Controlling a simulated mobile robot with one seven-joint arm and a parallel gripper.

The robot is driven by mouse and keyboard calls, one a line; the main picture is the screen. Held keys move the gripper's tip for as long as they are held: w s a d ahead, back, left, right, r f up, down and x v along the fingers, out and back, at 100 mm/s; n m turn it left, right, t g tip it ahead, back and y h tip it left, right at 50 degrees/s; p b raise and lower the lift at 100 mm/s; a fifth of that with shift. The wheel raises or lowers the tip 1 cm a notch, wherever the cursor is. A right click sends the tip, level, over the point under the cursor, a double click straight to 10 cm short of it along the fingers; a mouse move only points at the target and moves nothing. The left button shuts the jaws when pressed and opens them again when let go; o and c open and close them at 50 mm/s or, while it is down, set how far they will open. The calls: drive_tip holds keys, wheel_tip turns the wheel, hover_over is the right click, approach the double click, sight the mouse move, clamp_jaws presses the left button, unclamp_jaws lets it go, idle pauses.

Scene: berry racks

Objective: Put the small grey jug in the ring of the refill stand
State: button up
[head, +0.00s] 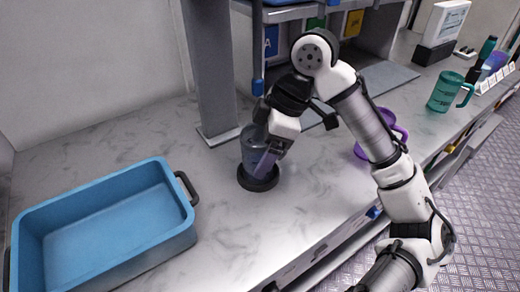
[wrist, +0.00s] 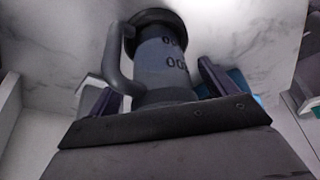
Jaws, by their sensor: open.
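My gripper (head: 266,158) is at the jug in the head view. In the wrist view, the fingers of my gripper (wrist: 160,88) are apart on either side of the jug; whether one touches it I cannot tell.
A blue crate (head: 160,169) with dark handles stands at the left. A grey post (head: 212,75) rises behind the jug. A purple mug (head: 399,132) is partly behind my arm, and a green mug (head: 445,92) stands farther right. Bare worktop lies between crate and ring.

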drive_tip(key=v, duration=1.2)
drive_tip(key=shift+r+p, duration=0.4)
drive_tip(key=shift+p, duration=0.05)
drive_tip(key=shift+s, duration=0.1)
